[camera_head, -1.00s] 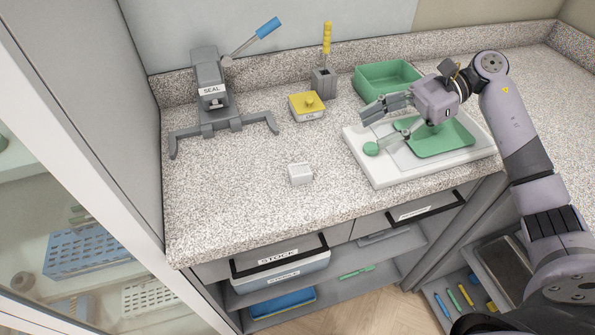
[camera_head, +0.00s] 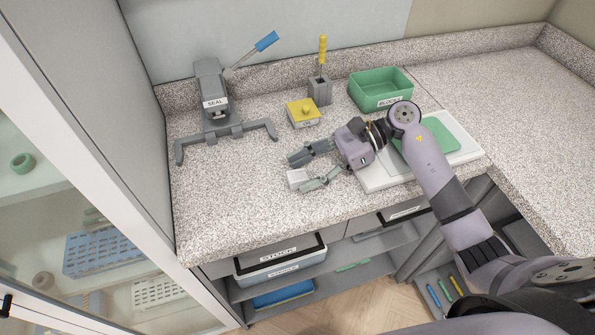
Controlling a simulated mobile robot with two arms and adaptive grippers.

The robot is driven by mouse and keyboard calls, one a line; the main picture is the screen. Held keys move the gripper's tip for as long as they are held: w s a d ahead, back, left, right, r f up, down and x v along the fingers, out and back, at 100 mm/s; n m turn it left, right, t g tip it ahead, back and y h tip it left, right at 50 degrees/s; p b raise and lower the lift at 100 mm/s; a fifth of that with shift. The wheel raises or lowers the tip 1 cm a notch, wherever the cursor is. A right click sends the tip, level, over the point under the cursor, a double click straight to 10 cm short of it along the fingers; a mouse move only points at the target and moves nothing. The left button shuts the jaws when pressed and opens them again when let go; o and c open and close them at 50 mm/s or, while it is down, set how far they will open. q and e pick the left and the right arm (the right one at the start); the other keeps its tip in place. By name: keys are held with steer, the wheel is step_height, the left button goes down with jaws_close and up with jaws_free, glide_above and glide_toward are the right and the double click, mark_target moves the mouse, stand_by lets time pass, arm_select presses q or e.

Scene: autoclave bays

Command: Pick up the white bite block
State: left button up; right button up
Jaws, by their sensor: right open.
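The white bite block (camera_head: 296,178) is a small pale block on the speckled counter, left of the white board. My right gripper (camera_head: 302,172) reaches in from the right, low over the counter. Its two fingers are spread, one on the far side of the block and the other at its near right side. The lower finger overlaps part of the block, and I cannot tell whether it touches. My left gripper is not in view.
A white board (camera_head: 378,181) with a green tray (camera_head: 440,134) lies right of the gripper, partly behind my arm. Behind stand a green bin labelled BLOCKS (camera_head: 381,101), a yellow-lidded box (camera_head: 303,121), a grey holder (camera_head: 320,91) and the SEAL press (camera_head: 213,100). The front-left counter is clear.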

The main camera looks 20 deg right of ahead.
steer(key=shift+a+f, duration=0.25)
steer(key=shift+a, duration=0.4)
steer(key=shift+c, duration=0.4)
steer(key=c, duration=1)
steer(key=shift+r, duration=0.1)
